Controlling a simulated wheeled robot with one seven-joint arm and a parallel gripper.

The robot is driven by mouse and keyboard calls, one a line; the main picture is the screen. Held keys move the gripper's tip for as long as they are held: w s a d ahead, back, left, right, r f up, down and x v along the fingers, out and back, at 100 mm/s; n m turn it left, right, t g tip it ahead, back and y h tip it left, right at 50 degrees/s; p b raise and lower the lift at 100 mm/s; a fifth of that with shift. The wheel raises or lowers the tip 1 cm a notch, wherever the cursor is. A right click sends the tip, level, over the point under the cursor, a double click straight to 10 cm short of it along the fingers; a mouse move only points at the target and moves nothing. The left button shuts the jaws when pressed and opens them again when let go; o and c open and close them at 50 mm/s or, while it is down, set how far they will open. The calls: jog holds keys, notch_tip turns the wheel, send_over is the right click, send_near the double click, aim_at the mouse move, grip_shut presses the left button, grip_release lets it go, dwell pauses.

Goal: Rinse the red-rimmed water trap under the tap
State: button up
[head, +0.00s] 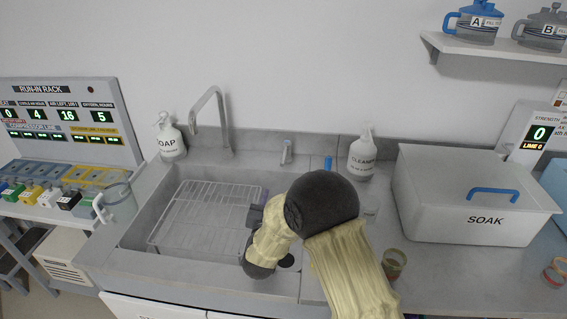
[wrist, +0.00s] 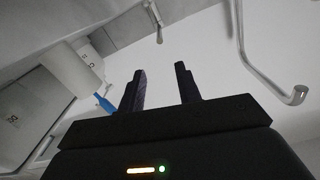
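A small clear cup (head: 393,263) with a dark, brownish rim stands on the counter just right of my forearm. Another small cup (head: 555,272) with a reddish band is cut by the right edge. I cannot tell for sure which is the red-rimmed water trap. The tap (head: 222,118) arches over the back of the sink (head: 136,232); its spout also shows at right in the wrist view (wrist: 297,95). My gripper (head: 256,208) is over the sink's right side, partly hidden by my arm. In the wrist view its fingers (wrist: 162,85) are apart with nothing between them.
A wire rack (head: 195,215) lies in the sink. A soap bottle (head: 171,140) and a cleaner bottle (head: 361,157) stand behind. A lidded SOAK box (head: 470,205) fills the right counter. The run-in rack (head: 70,120) is at left. A shelf (head: 490,52) holds blue and grey jugs.

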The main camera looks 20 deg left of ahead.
aim_at(283, 161)
jog(key=p+x, duration=0.2)
jog(key=x, duration=1.5)
jog(key=shift+w+f+p, duration=0.1)
jog(key=shift+w+p, duration=0.15)
jog(key=shift+p, duration=0.1)
jog(key=shift+c, duration=0.4)
grip_shut()
